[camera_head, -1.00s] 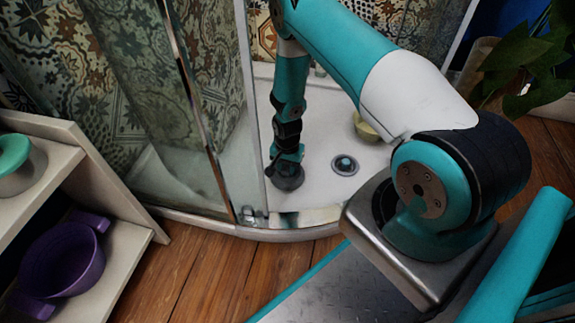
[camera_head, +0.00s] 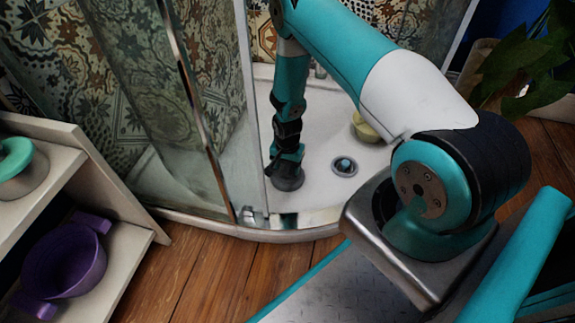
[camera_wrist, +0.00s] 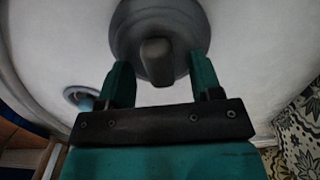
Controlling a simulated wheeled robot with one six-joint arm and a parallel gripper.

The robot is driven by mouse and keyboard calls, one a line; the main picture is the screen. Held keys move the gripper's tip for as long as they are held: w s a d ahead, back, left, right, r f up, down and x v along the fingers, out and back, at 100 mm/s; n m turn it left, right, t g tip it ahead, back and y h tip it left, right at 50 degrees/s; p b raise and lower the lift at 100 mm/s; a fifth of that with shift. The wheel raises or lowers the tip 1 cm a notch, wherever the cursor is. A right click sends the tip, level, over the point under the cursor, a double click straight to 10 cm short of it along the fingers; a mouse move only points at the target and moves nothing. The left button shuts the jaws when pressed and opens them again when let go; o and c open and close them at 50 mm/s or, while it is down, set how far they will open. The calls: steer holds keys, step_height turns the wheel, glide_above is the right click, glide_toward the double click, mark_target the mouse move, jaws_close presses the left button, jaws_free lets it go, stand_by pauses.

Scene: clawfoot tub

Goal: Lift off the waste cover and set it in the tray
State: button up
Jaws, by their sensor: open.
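The waste cover (camera_wrist: 128,28) is a dark grey round disc with a stubby knob. It lies on the white shower tray (camera_wrist: 262,60), and its dark rim also shows under my arm in the head view (camera_head: 288,184). My gripper (camera_wrist: 162,76) is open above it, with one teal finger on each side of the knob. I cannot tell whether the fingers touch it. A ringed drain opening (camera_head: 345,168) with something bluish in it is in the tray floor, to the right of the cover in the head view and to its left in the wrist view (camera_wrist: 80,97).
A yellow bowl (camera_head: 365,128) stands in the tray behind the drain. A glass panel (camera_head: 210,130) with a metal frame is close to the left of my arm. A shelf (camera_head: 125,245) with a purple pot (camera_head: 62,262) stands at left. A plant (camera_head: 525,70) is at right.

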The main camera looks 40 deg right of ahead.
steer(key=shift+r+p, duration=3.1)
steer(key=shift+r, duration=0.55)
step_height(320, 180, up, 17)
steer(key=p, duration=0.8)
steer(key=shift+r, duration=0.15)
